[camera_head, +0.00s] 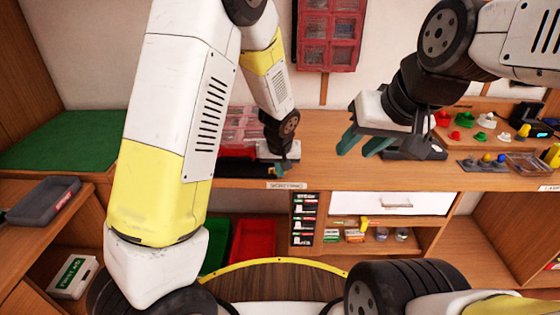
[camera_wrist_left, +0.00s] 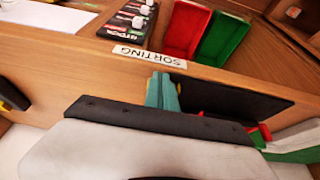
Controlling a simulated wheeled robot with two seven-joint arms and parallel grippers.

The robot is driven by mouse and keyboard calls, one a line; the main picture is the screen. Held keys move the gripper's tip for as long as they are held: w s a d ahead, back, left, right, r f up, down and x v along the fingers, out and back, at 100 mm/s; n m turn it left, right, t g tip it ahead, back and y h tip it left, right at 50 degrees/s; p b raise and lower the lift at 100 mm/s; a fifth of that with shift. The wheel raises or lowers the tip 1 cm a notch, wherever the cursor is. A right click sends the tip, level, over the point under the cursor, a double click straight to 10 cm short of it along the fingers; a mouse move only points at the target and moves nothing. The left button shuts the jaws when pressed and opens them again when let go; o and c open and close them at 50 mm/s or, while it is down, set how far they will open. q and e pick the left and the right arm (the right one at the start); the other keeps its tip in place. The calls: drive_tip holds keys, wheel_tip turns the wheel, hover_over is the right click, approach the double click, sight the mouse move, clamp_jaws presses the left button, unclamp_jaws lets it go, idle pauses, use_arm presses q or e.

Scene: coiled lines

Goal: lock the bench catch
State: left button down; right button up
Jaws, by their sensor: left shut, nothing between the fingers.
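My left gripper (camera_head: 282,168) is low over the bench (camera_head: 320,170), above the front edge near the SORTING label (camera_head: 286,186). Its teal fingers are together and empty; they also show in the left wrist view (camera_wrist_left: 162,92), just behind that label. My right gripper (camera_head: 364,143) hangs over the bench to the right, its teal fingers apart with nothing seen between them. A dark low device (camera_head: 428,152) sits on the bench just beyond the right gripper, partly hidden by it. I cannot tell whether it is the catch, or how any catch is set.
A black flat tray (camera_wrist_left: 235,100) lies beside the left fingers. Red and green bins (camera_head: 253,240) stand on the shelf below. Coloured knobs and pegs (camera_head: 482,122) fill the right of the bench. A red panel (camera_head: 329,36) hangs on the wall. My left arm hides part of the bench.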

use_arm(q)
drive_tip(key=shift+w+d+n+y, duration=0.2)
drive_tip(key=shift+n+y, duration=0.1)
drive_tip(key=shift+n, duration=0.3)
idle(0.3)
drive_tip(key=n, duration=0.1)
drive_tip(key=w+n+y, duration=0.1)
drive_tip(key=n, duration=0.1)
drive_tip(key=shift+d, duration=0.35)
drive_tip(key=n, duration=0.2)
drive_tip(key=w+n+g+y, duration=0.1)
drive_tip(key=n, duration=0.1)
drive_tip(key=shift+d, duration=0.2)
drive_tip(key=w+n+y, duration=0.1)
drive_tip(key=n, duration=0.1)
drive_tip(key=shift+w+n+g, duration=0.1)
drive_tip(key=shift+n+g, duration=0.2)
drive_tip(key=n, duration=0.1)
drive_tip(key=w+n+g, duration=0.1)
drive_tip(key=n, duration=0.2)
drive_tip(key=shift+w+a+n+g+y, duration=0.2)
drive_tip(key=shift+a+n+g+y, duration=0.1)
drive_tip(key=shift+y, duration=0.1)
drive_tip(key=shift+s+a, duration=0.6)
drive_tip(key=shift+a, duration=0.05)
